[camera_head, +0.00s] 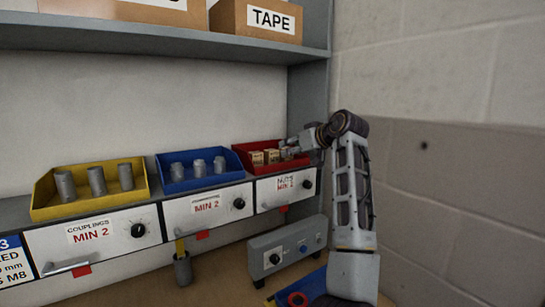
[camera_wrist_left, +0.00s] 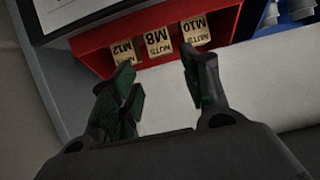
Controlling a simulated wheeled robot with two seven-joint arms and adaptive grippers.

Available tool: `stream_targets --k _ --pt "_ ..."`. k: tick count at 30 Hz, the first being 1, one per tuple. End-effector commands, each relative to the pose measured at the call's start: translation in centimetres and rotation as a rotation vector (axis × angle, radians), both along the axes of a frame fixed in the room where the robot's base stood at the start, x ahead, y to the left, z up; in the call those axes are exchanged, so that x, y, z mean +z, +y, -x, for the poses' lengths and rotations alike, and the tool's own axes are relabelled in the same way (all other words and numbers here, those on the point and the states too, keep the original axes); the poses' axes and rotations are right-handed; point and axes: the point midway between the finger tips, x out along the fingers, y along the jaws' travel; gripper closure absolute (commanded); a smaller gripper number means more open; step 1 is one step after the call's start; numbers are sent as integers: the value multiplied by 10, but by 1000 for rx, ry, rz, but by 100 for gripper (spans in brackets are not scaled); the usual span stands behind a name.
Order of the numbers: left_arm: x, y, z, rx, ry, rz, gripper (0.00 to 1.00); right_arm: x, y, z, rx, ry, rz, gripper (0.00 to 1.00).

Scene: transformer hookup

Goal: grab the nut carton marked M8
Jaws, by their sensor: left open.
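Three small tan nut cartons stand in a row in the red bin (camera_head: 247,148). In the left wrist view the labels appear upside down: M12 (camera_wrist_left: 124,52) at left, M8 (camera_wrist_left: 158,43) in the middle, M10 (camera_wrist_left: 195,31) at right. In the head view the M8 carton (camera_head: 271,156) is the middle one; its label is too small to read there. My left gripper (camera_head: 292,143) is at the red bin's right end. In the wrist view its fingers (camera_wrist_left: 158,68) are open and empty, spread on either side of M8's line, apart from it. My right gripper is not in view.
A blue bin (camera_head: 178,187) and a yellow bin (camera_head: 138,199) with grey cylinders stand left of the red bin, above labelled drawers. A shelf (camera_head: 160,40) with boxes hangs overhead. A block wall (camera_head: 450,200) is close on the right. A grey box with knobs (camera_head: 287,248) sits below.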

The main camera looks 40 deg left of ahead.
Motion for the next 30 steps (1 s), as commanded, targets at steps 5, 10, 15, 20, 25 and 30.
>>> stream_targets --k 5,10,15,20,25,30 --pt "1 -1 0 -3 -3 4 54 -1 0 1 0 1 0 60" --pt "0 -1 0 -2 -3 4 54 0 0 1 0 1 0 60" --pt "0 0 0 -2 -3 4 54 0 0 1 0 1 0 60" --pt "-3 8 -2 0 -2 5 54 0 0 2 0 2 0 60" --pt "-11 25 -7 1 -1 4 54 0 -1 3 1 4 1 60" --pt "-19 45 -13 0 -2 5 54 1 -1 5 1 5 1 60"
